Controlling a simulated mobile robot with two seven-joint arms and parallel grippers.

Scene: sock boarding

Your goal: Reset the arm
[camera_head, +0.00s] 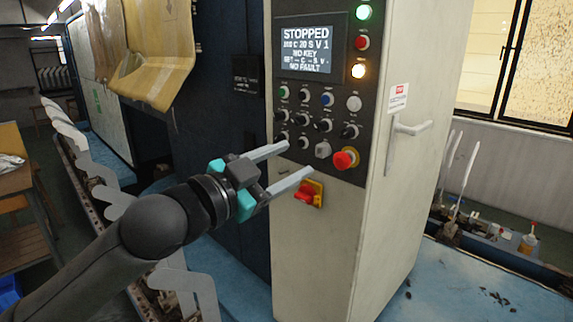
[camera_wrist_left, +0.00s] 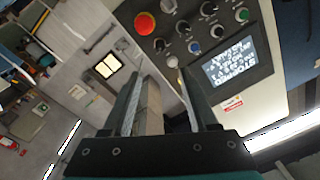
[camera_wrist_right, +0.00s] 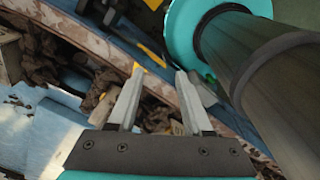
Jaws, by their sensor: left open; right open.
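My left gripper (camera_head: 292,165) is open and empty in front of the control panel (camera_head: 318,100) in the head view. Its fingers point right, toward the lower part of the panel, near the red emergency button (camera_head: 345,159) and above the red and yellow rotary switch (camera_head: 309,193). Whether a finger touches the panel I cannot tell. In the left wrist view the open fingers (camera_wrist_left: 160,95) face the panel, with the red button (camera_wrist_left: 145,23) above them. My right gripper (camera_wrist_right: 155,85) is open and empty in the right wrist view; it does not show in the head view.
The panel's screen (camera_head: 309,49) reads STOPPED, NO KEY, NO FAULT. The cabinet has a door handle (camera_head: 411,128) on its right side. White sock boards (camera_head: 187,285) stand in a row at left. Below my right gripper lies a curved rail (camera_wrist_right: 110,50) with dark clumps.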

